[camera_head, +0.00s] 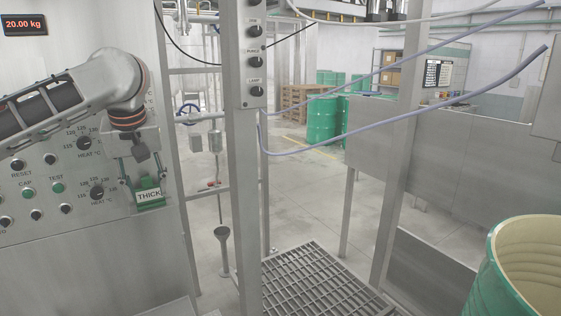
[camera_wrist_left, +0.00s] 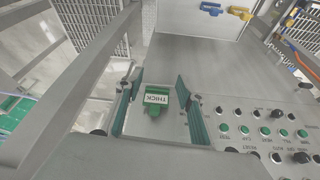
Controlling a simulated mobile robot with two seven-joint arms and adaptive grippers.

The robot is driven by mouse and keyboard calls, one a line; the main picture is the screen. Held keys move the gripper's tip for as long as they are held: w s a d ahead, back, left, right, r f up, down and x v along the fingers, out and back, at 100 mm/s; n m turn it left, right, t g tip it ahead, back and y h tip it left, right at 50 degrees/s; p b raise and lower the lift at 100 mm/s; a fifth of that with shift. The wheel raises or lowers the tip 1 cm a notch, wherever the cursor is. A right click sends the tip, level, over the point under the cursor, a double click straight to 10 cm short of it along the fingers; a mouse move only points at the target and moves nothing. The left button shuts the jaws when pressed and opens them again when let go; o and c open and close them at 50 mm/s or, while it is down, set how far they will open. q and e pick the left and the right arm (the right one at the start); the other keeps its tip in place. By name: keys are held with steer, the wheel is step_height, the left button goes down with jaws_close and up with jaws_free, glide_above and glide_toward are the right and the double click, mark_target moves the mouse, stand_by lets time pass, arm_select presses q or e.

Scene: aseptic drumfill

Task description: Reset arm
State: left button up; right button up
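My left gripper (camera_head: 143,188) is in front of the left control panel (camera_head: 60,262) in the head view. In the left wrist view its two fingers (camera_wrist_left: 157,112) stand apart, open. A green piece with a white label reading THICK (camera_head: 149,196) is at the panel, close to the fingertips. In the left wrist view the THICK piece (camera_wrist_left: 157,98) shows between the open fingers, with a gap on each side. How far it is from the fingers in depth I cannot tell. My right gripper is not in view.
A heater knob (camera_head: 96,190) and several buttons sit beside the gripper. A display (camera_head: 25,25) reads 20.00 kg. A steel post (camera_head: 245,190) stands to the right, with a floor grating (camera_head: 318,280) beyond. A green drum (camera_head: 520,270) is at the lower right.

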arm_select(q)
steer(key=s+d+f+m+t+h, duration=0.1)
steer(key=s+d+f+m+h, duration=0.15)
steer(key=d+f, duration=0.75)
steer(key=s+d+f+m+h, duration=0.1)
steer(key=d+f+m+h, duration=0.15)
steer(key=d+f, duration=0.85)
steer(key=s+d+f+m+t+h, duration=0.1)
steer(key=s+d+f+m+h, duration=0.2)
steer(key=f, duration=1.3)
steer(key=s+a+f+t+y, duration=0.2)
steer(key=s+a+f, duration=0.6)
steer(key=s, duration=0.3)
steer(key=s+a+f+t+y, duration=0.2)
steer(key=s+a+f, duration=0.6)
steer(key=s+f, duration=0.2)
steer(key=shift+s+a+m+t+y, duration=0.3)
steer(key=shift+s+a+m, duration=0.1)
steer(key=shift+s, duration=0.8)
steer(key=shift+f, duration=0.1)
steer(key=c, duration=0.3)
steer(key=shift+a, duration=0.1)
